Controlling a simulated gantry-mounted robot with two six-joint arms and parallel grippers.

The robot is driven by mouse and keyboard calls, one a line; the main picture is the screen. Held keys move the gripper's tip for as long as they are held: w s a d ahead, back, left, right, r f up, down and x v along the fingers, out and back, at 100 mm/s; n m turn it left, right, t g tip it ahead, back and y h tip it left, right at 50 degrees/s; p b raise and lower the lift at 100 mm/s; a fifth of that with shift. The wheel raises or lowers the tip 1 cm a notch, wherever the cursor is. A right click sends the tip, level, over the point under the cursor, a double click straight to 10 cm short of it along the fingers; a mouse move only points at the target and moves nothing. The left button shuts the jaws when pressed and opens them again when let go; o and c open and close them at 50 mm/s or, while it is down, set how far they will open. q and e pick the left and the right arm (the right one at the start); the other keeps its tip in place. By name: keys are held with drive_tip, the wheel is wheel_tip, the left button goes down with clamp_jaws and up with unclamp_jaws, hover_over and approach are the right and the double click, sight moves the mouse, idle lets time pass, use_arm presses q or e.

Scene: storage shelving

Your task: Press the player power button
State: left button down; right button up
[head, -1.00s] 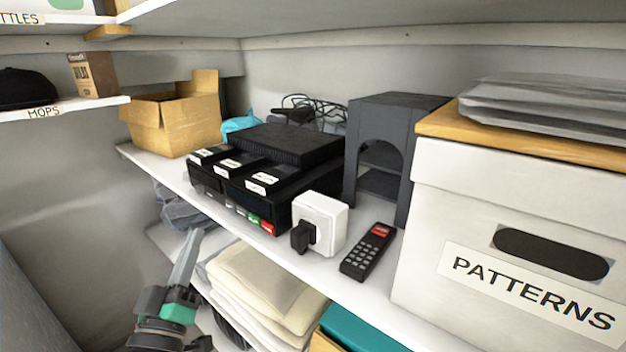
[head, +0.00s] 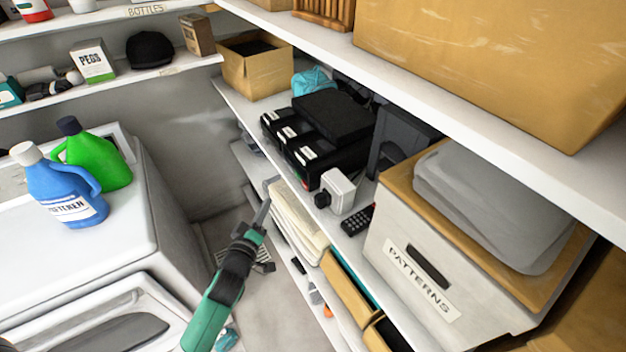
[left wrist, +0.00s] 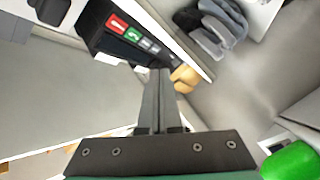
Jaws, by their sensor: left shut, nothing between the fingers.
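The black player (head: 345,162) sits on the middle shelf, with white-labelled parts along its front and a flat black box on top. Its front also shows in the left wrist view (left wrist: 95,38), with a red button (left wrist: 117,23), a green button (left wrist: 133,35) and grey buttons beside them. Which one is the power button I cannot tell. My left gripper (head: 267,203) is shut and empty, in front of and below the shelf edge. In the left wrist view its fingertips (left wrist: 158,74) are near the player's lower front, apparently apart from it. My right gripper is out of view.
A white socket box with a black plug (head: 341,185) and a black remote (head: 357,219) stand right of the player. A PATTERNS box (head: 390,240) is further right, a cardboard box (head: 262,75) left. Folded linens (head: 295,222) lie below.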

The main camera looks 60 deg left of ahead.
sight(305, 185)
use_arm(q)
drive_tip(key=w+b, duration=0.4)
drive_tip(key=w, duration=0.5)
drive_tip(key=shift+d, duration=0.15)
drive_tip(key=shift+s, duration=0.1)
idle(1.9)
drive_tip(key=shift+w+f+b, duration=0.1)
drive_tip(key=shift+w+b, duration=0.2)
drive_tip(key=shift+b, duration=0.25)
drive_tip(key=shift+w, duration=0.15)
